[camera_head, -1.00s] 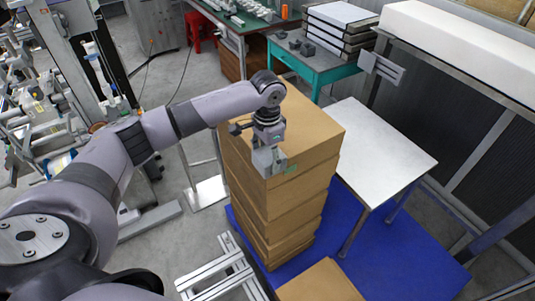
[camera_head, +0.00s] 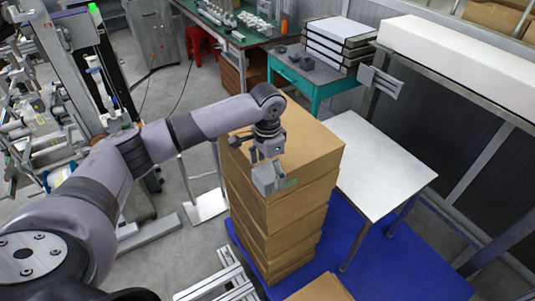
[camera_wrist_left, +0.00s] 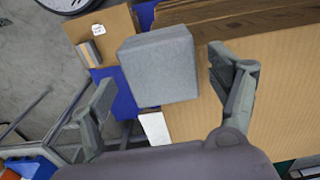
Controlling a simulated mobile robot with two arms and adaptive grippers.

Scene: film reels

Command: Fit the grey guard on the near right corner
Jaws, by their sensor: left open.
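The grey guard (camera_head: 270,178) is a small block at the near corner of the top box of a cardboard box stack (camera_head: 295,212). A green patch shows on the box beside it. My left gripper (camera_head: 268,154) is just above the guard. In the left wrist view the guard (camera_wrist_left: 160,67) appears between my spread fingers (camera_wrist_left: 165,100), with visible room on both sides. The fingers are open and hold nothing. Cardboard (camera_wrist_left: 255,90) lies to the right of the guard in that view. How fully the guard sits on the corner is hard to tell. My right gripper is not in view.
The stack stands on a blue base (camera_head: 400,262). A white-topped table (camera_head: 378,165) is close to its right. Metal rails (camera_head: 215,285) and another cardboard box (camera_head: 322,289) lie low in front. A teal table (camera_head: 315,75) stands behind.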

